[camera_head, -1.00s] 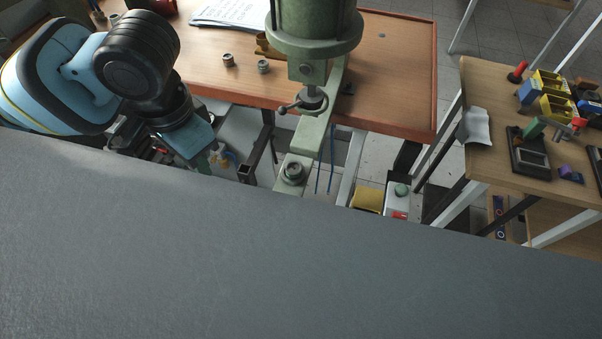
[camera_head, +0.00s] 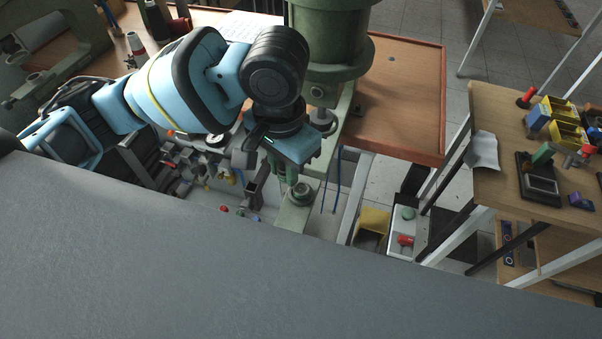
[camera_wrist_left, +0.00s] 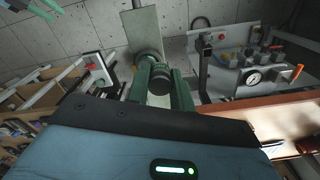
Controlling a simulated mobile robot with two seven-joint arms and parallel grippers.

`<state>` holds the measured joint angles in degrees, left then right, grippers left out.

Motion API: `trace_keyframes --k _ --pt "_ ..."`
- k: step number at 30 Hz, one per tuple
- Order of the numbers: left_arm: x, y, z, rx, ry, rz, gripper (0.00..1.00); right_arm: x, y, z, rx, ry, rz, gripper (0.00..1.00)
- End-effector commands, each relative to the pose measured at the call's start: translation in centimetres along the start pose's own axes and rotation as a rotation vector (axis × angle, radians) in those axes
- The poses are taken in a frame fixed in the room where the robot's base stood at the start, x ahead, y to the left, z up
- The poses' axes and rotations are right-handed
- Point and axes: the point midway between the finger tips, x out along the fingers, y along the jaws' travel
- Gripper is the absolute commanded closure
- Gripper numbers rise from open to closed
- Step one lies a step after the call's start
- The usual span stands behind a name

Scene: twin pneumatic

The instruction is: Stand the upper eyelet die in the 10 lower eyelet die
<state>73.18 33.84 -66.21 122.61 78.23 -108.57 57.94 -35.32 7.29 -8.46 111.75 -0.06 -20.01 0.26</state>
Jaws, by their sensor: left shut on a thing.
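My left gripper (camera_head: 291,178) hangs over the press's green lower arm, just above the lower eyelet die (camera_head: 300,192). The die is a round grey-green piece on that arm. In the left wrist view the two green fingers of my left gripper (camera_wrist_left: 164,90) are shut on a dark, short cylinder, the upper eyelet die (camera_wrist_left: 160,82). The lower die (camera_wrist_left: 149,58) shows partly behind it; the held die and fingers hide the rest. I cannot tell whether the two dies touch. My right gripper is in neither view.
The green press head (camera_head: 328,45) stands close beside my left wrist. The wooden table (camera_head: 400,100) is clear on its right. A control panel with a gauge (camera_wrist_left: 253,77) sits beside the press in the wrist view. A second bench (camera_head: 500,130) with bins stands at the right.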

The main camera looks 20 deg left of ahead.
Motion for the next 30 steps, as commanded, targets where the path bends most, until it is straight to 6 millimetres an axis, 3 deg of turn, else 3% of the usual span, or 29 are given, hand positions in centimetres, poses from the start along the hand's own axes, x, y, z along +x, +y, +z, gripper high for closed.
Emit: trace_keyframes --k 3,7,14,22,30 --pt "0.1 1.1 -1.6 0.001 0.002 0.0 1.0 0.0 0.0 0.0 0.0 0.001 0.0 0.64" --pt "0.2 1.6 -2.4 0.001 0.001 -0.001 1.0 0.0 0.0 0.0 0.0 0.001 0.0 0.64" --pt "0.6 1.6 -2.4 0.0 0.001 0.0 1.0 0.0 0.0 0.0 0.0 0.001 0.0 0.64" --pt "3.6 1.6 -2.4 0.0 0.002 -0.002 1.0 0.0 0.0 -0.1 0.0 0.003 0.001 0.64" --pt "3.8 1.6 -2.4 0.0 0.005 -0.002 1.0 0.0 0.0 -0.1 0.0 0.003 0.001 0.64"
